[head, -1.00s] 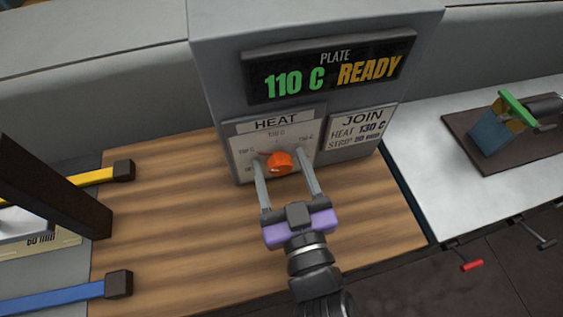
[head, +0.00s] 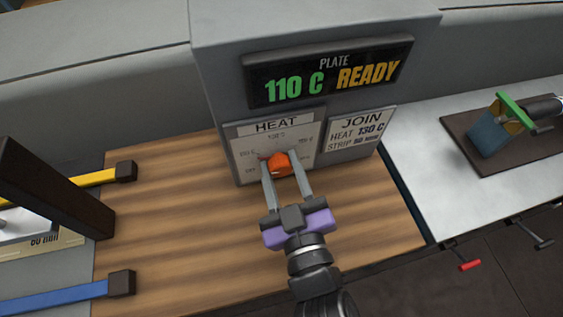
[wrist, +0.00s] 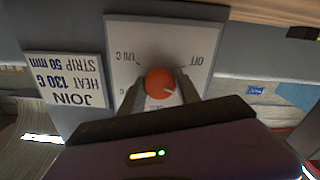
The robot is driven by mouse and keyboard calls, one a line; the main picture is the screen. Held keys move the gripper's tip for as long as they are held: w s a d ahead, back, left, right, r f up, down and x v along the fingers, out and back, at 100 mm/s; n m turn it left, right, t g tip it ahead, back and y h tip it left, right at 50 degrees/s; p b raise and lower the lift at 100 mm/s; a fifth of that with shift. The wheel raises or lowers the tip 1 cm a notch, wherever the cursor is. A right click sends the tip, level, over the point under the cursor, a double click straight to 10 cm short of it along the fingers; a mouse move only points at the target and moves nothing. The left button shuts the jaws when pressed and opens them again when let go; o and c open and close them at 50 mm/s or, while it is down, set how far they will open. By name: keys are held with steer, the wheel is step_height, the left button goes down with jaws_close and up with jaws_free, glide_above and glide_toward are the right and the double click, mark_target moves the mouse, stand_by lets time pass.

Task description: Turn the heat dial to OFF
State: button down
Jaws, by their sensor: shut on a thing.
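The orange heat dial (head: 279,163) sits on the white HEAT panel (head: 250,140) at the front of the grey control box. My gripper (head: 279,165) has its two grey fingers shut on the dial, one on each side. In the wrist view the dial (wrist: 160,83) shows between the fingertips, with a pale pointer mark at its lower right. The wrist view is upside down, and the OFF label (wrist: 197,60) stands at the upper right of the dial there. The box's display (head: 330,72) reads 110 C and READY.
A JOIN card (head: 360,130) reading HEAT 130 C is beside the HEAT panel. A wooden bench top (head: 170,220) lies below, with blue and yellow bars at left. A metal table (head: 430,130) at right bears a dark mat with a green-topped tool.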

mark_target(284, 172)
steer(key=n+p, duration=0.2)
steer(key=n, duration=0.3)
steer(key=shift+r+n, duration=0.15)
steer(key=shift+n, duration=0.15)
steer(key=shift+w+d+n+p, duration=0.1)
steer(key=shift+n+p, duration=0.6)
steer(key=shift+n, duration=1.1)
steer(key=c, duration=0.9)
jaws_free()
steer(key=shift+o, duration=0.2)
steer(key=shift+s, duration=0.25)
steer(key=b+v, duration=0.2)
steer(key=v, duration=0.3)
steer(key=shift+s+d, duration=0.15)
steer(key=shift+s, duration=0.15)
steer(key=shift+v, duration=0.9)
